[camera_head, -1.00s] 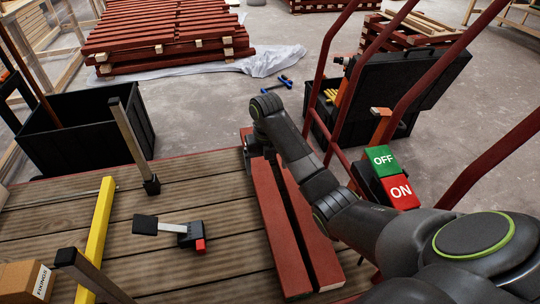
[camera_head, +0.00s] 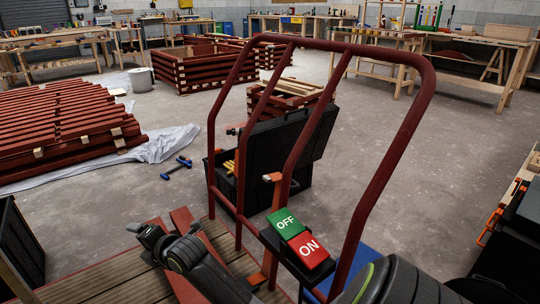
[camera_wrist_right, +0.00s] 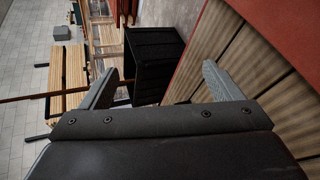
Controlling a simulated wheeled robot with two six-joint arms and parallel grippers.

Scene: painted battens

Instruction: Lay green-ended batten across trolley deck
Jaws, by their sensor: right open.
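Two red battens lie on the planked trolley deck (camera_head: 98,278) in the head view. One red batten (camera_head: 183,218) shows beyond my right forearm, and the arm hides much of both. No green end is visible on either. My right gripper (camera_wrist_right: 160,70) is open with nothing between its fingers in the wrist view. In the wrist view a thin red-brown bar (camera_wrist_right: 45,97) runs behind the left finger toward a black crate (camera_wrist_right: 152,58). My left gripper is not in view.
The red trolley handle frame (camera_head: 352,232) rises beside the deck, with an OFF/ON switch box (camera_head: 297,238) at its base. An open black case (camera_head: 275,150) stands behind it. A stack of red battens (camera_head: 65,125) lies on the floor at left.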

